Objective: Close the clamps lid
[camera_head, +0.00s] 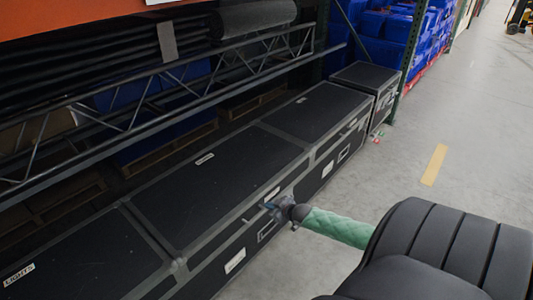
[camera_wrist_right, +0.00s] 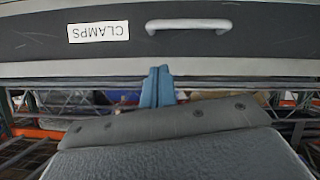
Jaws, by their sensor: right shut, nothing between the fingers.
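The clamps case shows in the right wrist view as a dark panel with a light edge strip, a white CLAMPS label (camera_wrist_right: 98,31), upside down there, and a pale handle (camera_wrist_right: 188,25). In the head view a row of black cases with grey edges runs along the rack; the lid (camera_head: 215,180) beside my gripper looks flat, but I cannot tell whether it is fully shut. My right gripper (camera_head: 268,206) is at that case's front upper edge, and touching cannot be told. Its blue fingers (camera_wrist_right: 157,87) are together and empty. My left gripper is out of view.
A case marked LIGHTS (camera_head: 70,262) lies at the lower left, and another lid (camera_head: 318,112) is farther along. A metal truss (camera_head: 150,95) crosses above and behind the cases. Blue totes (camera_head: 385,35) stand at the back. The grey floor (camera_head: 465,120) at right is open.

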